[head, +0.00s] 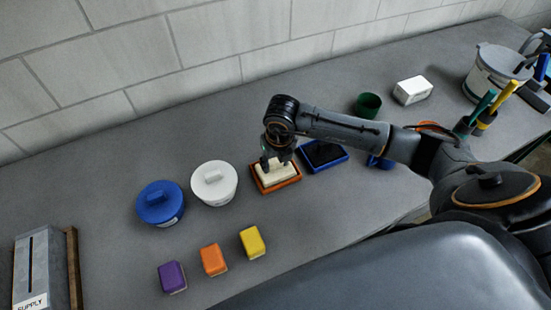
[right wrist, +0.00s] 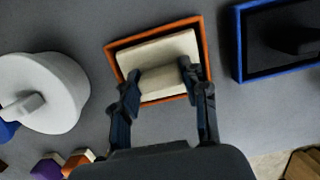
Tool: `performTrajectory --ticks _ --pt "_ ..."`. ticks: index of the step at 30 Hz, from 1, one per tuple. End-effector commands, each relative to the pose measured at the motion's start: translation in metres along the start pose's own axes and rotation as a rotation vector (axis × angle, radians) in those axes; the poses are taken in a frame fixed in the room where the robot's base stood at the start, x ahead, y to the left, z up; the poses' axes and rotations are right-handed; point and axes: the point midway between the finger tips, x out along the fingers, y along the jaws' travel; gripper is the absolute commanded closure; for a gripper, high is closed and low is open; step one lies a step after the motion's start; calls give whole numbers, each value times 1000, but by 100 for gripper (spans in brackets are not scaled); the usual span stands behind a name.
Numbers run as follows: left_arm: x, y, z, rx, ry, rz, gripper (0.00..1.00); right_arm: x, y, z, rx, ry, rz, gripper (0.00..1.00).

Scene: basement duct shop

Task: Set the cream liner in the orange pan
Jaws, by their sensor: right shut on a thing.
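The orange pan (head: 281,187) lies on the grey bench near its middle, and its rim frames the cream liner in the right wrist view (right wrist: 155,30). The cream liner (head: 268,179) is a pale slab with a raised grip bar (right wrist: 160,80). My right gripper (head: 275,162) is above the pan, its fingers shut on the bar at both ends in the right wrist view (right wrist: 158,74). The liner lies within the pan's outline, turned slightly against the rim. I cannot tell whether it rests on the pan's floor. My left gripper is out of view.
A blue tray (head: 340,164) with a dark inside stands just right of the pan. White (head: 214,184) and blue (head: 160,203) lidded tubs stand to the left. Purple, orange and yellow blocks (head: 252,242) lie in front. A green cup (head: 368,105) stands behind.

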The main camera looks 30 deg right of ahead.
Motion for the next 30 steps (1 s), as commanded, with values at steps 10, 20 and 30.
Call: performTrajectory --ticks 10,20,30 --pt "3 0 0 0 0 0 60 2 0 0 0 0 0 33" --pt "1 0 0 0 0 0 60 0 0 0 1 0 0 33" --pt "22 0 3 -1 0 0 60 -50 0 1 -3 -7 2 33"
